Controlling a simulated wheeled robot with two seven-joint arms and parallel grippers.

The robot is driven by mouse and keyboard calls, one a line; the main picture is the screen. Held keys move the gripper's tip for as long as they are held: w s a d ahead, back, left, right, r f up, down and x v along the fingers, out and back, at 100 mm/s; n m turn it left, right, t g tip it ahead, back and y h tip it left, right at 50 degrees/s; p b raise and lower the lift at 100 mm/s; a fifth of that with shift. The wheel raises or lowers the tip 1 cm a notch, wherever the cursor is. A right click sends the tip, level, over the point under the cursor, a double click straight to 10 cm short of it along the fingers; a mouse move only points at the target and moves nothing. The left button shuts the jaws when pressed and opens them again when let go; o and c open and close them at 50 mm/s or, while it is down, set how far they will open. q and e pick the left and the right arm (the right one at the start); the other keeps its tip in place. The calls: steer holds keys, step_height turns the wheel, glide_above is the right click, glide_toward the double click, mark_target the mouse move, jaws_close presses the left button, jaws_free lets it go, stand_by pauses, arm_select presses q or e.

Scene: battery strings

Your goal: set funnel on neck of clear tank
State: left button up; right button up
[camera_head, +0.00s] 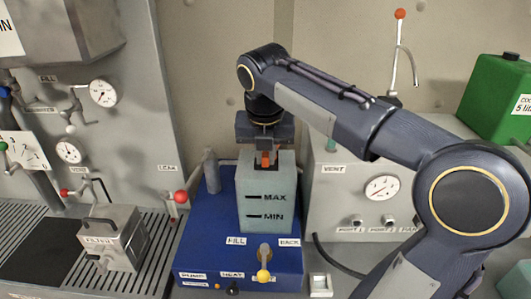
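The clear tank (252,198) is a pale, translucent block marked MAX and MIN. It stands upright on a blue base unit. My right gripper (265,148) points down directly over the tank's top and covers the neck area. A small orange-red piece (265,159) shows just under the gripper at the tank's top. I cannot tell whether it is part of the funnel, the neck or something else. No funnel shows clearly. Whether the fingers are open or shut on something is hidden. My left gripper is not in view.
The blue base (200,245) has a yellow-knobbed FILL/BACK valve (264,264) in front. A red-knobbed lever (180,198) stands left of it. A grey filter box (112,238) sits on the slatted left bench. A gauge panel (350,195) and a green container (497,100) stand at right.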

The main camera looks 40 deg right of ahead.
steer(key=o, duration=0.5)
steer(key=v, duration=0.8)
steer(key=s+a+f+m+t+y, duration=0.1)
steer(key=s+a+f+m+y, duration=0.1)
steer(key=s+a+f+m, duration=0.2)
steer(key=s+a+f+m+t+y, duration=0.1)
steer(key=s+a+f+m, duration=0.3)
steer(key=f+m, duration=0.7)
steer(key=s+a+f+m+t+y+b, duration=0.1)
steer(key=s+f+m, duration=0.6)
steer(key=m, duration=0.7)
steer(key=a+f+y, duration=0.1)
steer(key=a, duration=0.1)
steer(key=shift+a+f+m+y, duration=0.2)
steer(key=shift+a+m+y, duration=0.2)
